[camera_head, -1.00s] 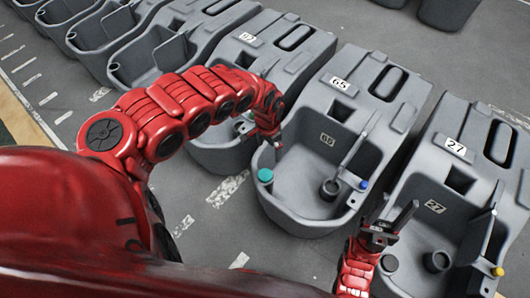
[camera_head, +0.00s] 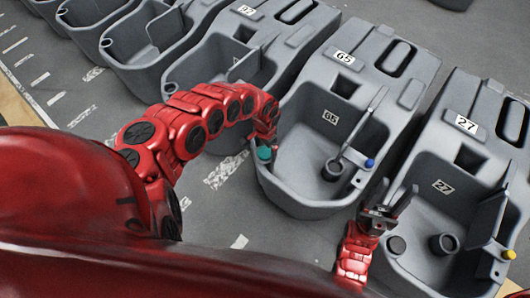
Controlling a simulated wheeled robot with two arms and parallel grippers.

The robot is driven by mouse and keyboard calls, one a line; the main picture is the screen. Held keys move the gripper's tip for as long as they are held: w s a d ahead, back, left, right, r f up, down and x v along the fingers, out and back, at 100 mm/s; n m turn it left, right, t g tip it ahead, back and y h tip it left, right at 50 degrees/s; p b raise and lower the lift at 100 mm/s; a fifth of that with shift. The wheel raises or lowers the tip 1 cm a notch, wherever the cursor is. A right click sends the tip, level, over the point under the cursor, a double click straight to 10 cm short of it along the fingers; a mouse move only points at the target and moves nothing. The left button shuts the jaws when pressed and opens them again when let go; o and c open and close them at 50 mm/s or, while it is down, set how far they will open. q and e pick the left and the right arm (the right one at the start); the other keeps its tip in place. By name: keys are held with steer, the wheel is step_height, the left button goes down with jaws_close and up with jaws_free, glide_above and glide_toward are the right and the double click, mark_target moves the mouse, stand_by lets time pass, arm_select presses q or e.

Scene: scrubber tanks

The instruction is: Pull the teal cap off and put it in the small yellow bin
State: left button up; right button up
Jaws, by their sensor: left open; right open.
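The teal cap (camera_head: 264,154) sits on the left front rim of the grey tank marked 65 (camera_head: 317,100). My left gripper (camera_head: 266,143) is open, right at the cap, and hides part of it. I cannot tell whether its fingers touch the cap. My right gripper (camera_head: 392,203) is open and empty, with its fingers up, in front of the gap between tank 65 and the tank marked 27 (camera_head: 455,160). No small yellow bin is in view.
Tank 65 also has a blue cap (camera_head: 369,163) on its right rim and a grey stick (camera_head: 362,124) leaning inside. Tank 27 has a yellow cap (camera_head: 509,254). More grey tanks (camera_head: 140,45) stand in a row to the left. Grey floor (camera_head: 215,225) is open in front.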

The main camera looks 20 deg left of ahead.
arm_select(q)
steer(key=shift+f, duration=0.6)
steer(key=c, duration=1.5)
steer(key=shift+r+p, duration=0.9)
steer(key=shift+r, duration=0.1)
step_height(320, 180, up, 6)
steer(key=p, duration=0.5)
steer(key=shift+r+p, duration=0.1)
steer(key=shift+p, duration=0.3)
